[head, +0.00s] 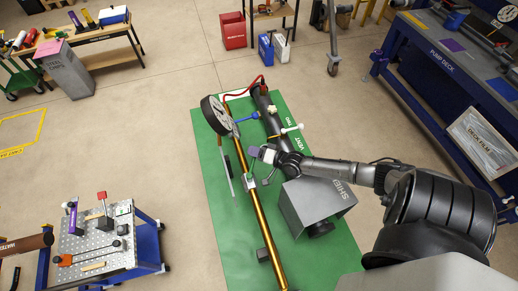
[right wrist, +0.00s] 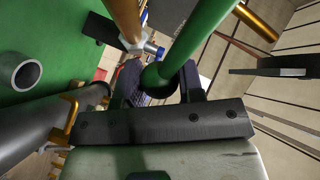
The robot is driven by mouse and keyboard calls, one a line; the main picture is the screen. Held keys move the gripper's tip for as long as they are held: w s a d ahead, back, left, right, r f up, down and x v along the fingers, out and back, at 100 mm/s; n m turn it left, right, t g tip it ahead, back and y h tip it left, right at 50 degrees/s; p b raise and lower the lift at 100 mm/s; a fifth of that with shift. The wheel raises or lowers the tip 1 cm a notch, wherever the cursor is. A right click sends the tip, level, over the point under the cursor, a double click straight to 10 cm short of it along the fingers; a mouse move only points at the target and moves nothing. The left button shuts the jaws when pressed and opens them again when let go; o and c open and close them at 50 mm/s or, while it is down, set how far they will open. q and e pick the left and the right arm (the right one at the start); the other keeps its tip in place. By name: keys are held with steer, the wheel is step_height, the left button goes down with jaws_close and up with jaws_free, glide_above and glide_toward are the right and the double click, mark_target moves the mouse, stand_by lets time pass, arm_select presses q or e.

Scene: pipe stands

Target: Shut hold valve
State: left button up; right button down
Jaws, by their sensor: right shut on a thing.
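In the head view a small light valve body (head: 249,181) sits on the brass pipe below the gripper. The handle is mostly hidden there, and no label for the hold valve is readable. My left gripper is not in view.
A dark pipe (head: 268,110) and a grey box (head: 318,203) stand near my right arm. A tool cart (head: 95,250) is at left.

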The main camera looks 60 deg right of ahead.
stand_by(0.3)
steer(key=c, duration=1)
jaws_free()
steer(key=o, duration=0.4)
steer(key=r, duration=0.4)
steer(key=shift+s+r+p, duration=0.3)
steer(key=shift+s, duration=0.05)
steer(key=shift+c, duration=0.2)
steer(key=shift+o, duration=1.4)
steer(key=s+r, duration=0.2)
steer(key=s, duration=0.1)
steer(key=shift+d, duration=0.4)
steer(key=shift+s+d+r, duration=0.25)
steer(key=shift+s+r, duration=0.2)
steer(key=shift+s, duration=0.1)
steer(key=shift+s+d+r, duration=0.25)
steer(key=shift+s+r, duration=0.15)
steer(key=shift+s, duration=0.15)
steer(key=c, duration=0.7)
steer(key=shift+o, duration=0.2)
steer(key=s+d+r, duration=0.1)
steer(key=s+r, duration=0.1)
steer(key=s, duration=0.3)
steer(key=shift+s+r, duration=0.25)
steer(key=shift+r, duration=0.1)
steer(key=shift+c, duration=0.4)
